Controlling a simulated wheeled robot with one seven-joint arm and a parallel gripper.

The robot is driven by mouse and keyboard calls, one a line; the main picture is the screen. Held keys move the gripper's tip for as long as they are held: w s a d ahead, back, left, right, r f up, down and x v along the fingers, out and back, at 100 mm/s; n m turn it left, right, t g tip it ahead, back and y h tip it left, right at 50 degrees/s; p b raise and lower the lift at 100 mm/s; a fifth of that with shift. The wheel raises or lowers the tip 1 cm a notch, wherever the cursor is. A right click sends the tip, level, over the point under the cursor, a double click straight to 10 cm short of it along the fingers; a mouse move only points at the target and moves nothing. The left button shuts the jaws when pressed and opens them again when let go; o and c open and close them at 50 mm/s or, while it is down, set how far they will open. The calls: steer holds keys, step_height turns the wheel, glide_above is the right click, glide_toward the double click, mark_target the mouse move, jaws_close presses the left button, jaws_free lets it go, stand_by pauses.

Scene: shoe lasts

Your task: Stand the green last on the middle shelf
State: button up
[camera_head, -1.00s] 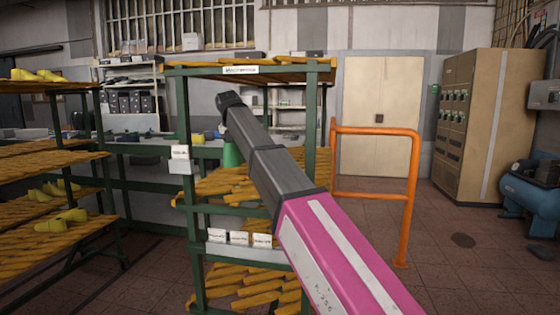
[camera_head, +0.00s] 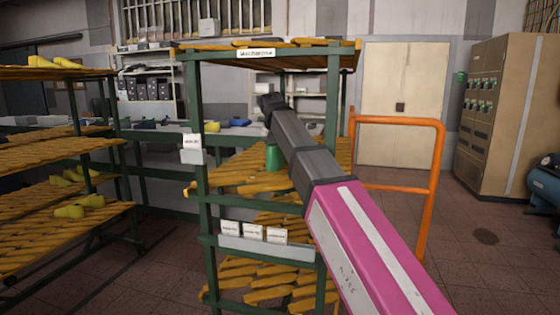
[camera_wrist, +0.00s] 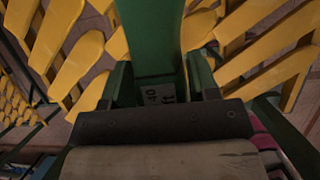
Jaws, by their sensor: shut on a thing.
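The green last (camera_head: 272,157) is seen in the head view within the green rack (camera_head: 206,220), between its top shelf (camera_head: 215,53) and its middle shelf (camera_head: 235,172) of yellow slats. It looks roughly upright just over the slats; I cannot tell whether it touches them. In the wrist view, the green last (camera_wrist: 150,35) runs up from between the fingers of my gripper (camera_wrist: 160,82), which is shut on it. A pale printed tag (camera_wrist: 158,94) shows at the grip. My gripper's fingers are not clear in the head view.
An orange rail (camera_head: 436,190) stands right of the rack. White label cards (camera_head: 253,234) sit on its lower front rail, and another card (camera_head: 192,142) on the left post. A second rack (camera_head: 60,150) with yellow lasts (camera_head: 70,211) stands at left.

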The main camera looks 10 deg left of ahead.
mark_target(280, 159)
steer(key=shift+s+d+f, duration=0.1)
steer(key=shift+d+f, duration=0.15)
steer(key=shift+d, duration=0.2)
steer(key=shift+f, duration=2)
steer(key=o, duration=1.3)
steer(key=shift+r, duration=0.1)
steer(key=v, duration=1.1)
steer(key=shift+r, duration=0.2)
steer(key=shift+s+r, duration=0.15)
steer(key=shift+r, duration=0.05)
